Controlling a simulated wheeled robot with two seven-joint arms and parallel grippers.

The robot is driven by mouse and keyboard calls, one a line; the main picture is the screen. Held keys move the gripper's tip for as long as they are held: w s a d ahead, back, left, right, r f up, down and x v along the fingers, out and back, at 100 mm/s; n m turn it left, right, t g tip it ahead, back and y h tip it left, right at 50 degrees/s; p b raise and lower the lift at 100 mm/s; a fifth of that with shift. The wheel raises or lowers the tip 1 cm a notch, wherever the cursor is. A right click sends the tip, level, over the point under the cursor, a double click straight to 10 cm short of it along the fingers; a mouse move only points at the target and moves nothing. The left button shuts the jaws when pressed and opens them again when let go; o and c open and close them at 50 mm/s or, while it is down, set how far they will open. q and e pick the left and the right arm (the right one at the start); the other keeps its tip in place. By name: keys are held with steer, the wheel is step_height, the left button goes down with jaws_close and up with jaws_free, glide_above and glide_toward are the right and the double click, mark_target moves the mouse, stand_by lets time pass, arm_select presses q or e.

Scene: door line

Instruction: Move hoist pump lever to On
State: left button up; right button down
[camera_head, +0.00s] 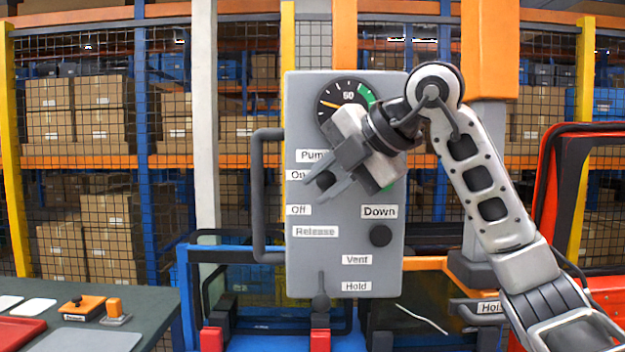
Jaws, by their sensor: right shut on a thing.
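The grey hoist panel (345,262) stands upright in front of me. Its pump label (312,155) is at the upper left, with an On label (297,174) above an Off label (298,210). My right gripper (322,188) reaches in from the right and is shut on the pump lever, beside and slightly below the On label. A small dark part of the pump lever (326,178) shows between the fingers; the rest is hidden, so its exact position is hard to tell. My left gripper is not in view.
A round gauge (345,98) tops the panel, partly covered by my gripper. A black knob (380,236) sits under the Down label. Another lever (320,300) is at the bottom left, near Hold. A grey handle (258,195) juts out left. A table (150,300) stands lower left.

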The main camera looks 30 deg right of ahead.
steer(key=c, duration=1.2)
jaws_free()
steer(key=shift+c, duration=0.2)
steer(key=v, duration=1.6)
